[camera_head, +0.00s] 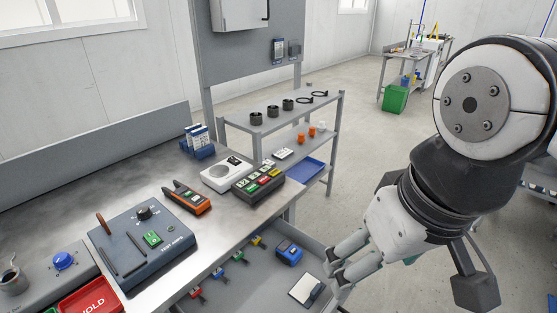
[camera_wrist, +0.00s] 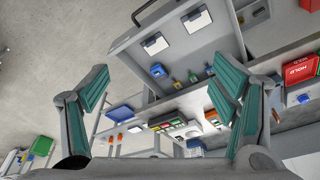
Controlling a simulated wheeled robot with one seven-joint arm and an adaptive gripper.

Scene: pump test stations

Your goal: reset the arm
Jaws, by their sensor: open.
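My gripper (camera_head: 341,266) is at the right of the head view, to the right of the steel workbench (camera_head: 60,170) and near the open drawer (camera_head: 235,285). In the wrist view my gripper (camera_wrist: 160,90) shows its two teal-padded fingers spread wide apart. Nothing is between the fingers. My arm is bent, with its white and black links at the right of the head view. The fingertips are partly overlapped by the drawer's edge region in the head view, and I cannot tell whether they touch it.
The drawer holds a blue device (camera_head: 288,252), a white pad (camera_head: 306,289) and several coloured clips. A grey shelf (camera_head: 318,110) stands behind.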

